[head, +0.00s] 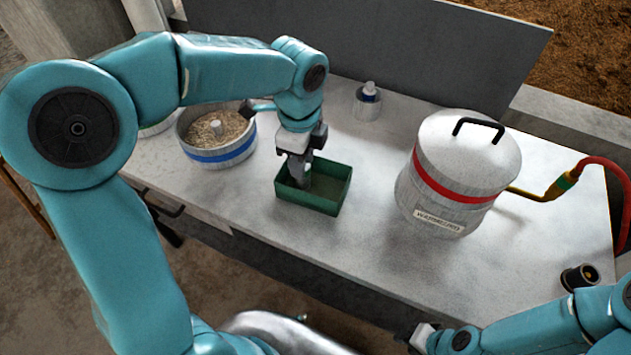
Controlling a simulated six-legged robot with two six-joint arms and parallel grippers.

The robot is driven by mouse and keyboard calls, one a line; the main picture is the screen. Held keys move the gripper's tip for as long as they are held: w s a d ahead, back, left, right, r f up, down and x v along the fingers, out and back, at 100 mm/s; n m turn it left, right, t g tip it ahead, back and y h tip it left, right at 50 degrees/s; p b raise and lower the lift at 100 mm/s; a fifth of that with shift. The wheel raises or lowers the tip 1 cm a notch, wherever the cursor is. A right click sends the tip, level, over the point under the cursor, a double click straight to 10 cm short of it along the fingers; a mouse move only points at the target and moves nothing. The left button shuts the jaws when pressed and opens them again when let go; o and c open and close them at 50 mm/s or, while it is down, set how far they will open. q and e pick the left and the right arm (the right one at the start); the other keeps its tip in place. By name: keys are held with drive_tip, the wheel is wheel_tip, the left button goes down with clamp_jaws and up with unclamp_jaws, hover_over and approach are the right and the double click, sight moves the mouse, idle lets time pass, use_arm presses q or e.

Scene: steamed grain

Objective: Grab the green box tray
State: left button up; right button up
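The green box tray (325,207) is a small, open, rectangular box on the light grey table, near its front edge and left of the large lidded pot. My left gripper (300,178) points down at the tray's left side, with its fingertips at or inside the rim. The fingers overlap the tray wall in this view, so I cannot tell whether they are closed on it. The tray sits flat on the table. My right gripper (422,336) is low at the bottom edge, away from the tray. Its fingers are too small and cut off to judge.
A metal pot of grain (217,155) with a blue band stands left of the tray. A lidded metal pot (462,165) with a red band and a red hose (605,170) stands right. Bare table (385,260) lies in front of the lidded pot.

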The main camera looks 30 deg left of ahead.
use_arm(q)
hover_over(305, 193)
drive_tip(key=f, duration=0.6)
drive_tip(key=shift+w+a+f, duration=0.1)
drive_tip(key=shift+a+f, duration=0.1)
drive_tip(key=shift+d+f, duration=0.15)
drive_tip(key=shift+f, duration=3)
drive_tip(key=shift+r, duration=0.1)
clamp_jaws()
